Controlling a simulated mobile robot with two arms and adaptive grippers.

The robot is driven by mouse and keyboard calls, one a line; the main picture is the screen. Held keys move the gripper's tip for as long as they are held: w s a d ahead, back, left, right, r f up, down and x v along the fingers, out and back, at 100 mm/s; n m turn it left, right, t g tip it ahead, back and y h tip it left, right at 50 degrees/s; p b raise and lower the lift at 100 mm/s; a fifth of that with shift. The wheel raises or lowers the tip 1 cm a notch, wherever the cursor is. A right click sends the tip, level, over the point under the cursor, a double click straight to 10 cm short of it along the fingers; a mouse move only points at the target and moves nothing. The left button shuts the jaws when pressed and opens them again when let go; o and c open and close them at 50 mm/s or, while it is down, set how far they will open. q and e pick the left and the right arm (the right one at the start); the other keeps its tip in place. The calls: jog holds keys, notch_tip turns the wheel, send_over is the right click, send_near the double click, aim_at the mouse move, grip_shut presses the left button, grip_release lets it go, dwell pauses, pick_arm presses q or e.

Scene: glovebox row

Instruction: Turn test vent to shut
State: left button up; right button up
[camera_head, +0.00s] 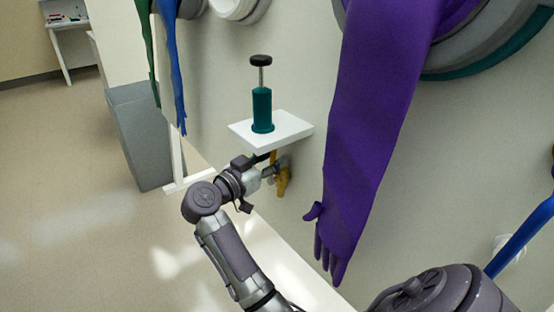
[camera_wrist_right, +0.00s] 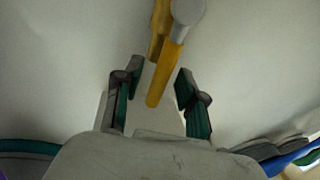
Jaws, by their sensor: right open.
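The test vent shows as a yellow handle (camera_head: 283,182) on the pale wall, just below a small white shelf. In the right wrist view the yellow handle (camera_wrist_right: 166,78) has a grey round hub (camera_wrist_right: 187,11) at its upper end. My right gripper (camera_head: 270,172) is at the handle in the head view, partly hidden under the shelf. In the wrist view the right gripper (camera_wrist_right: 158,80) is open, with the handle's lower end between its two fingers and gaps on both sides. My left gripper is not in view.
The white shelf (camera_head: 293,126) holds a teal cylinder (camera_head: 262,110) with a black knob, close above my right gripper. A purple glove (camera_head: 375,110) hangs just right of the handle. A grey bin (camera_head: 140,135) stands at the left. The floor at left is clear.

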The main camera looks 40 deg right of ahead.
jog(key=shift+r, duration=0.15)
grip_shut()
jog(key=shift+s+d, duration=0.1)
dwell(0.3)
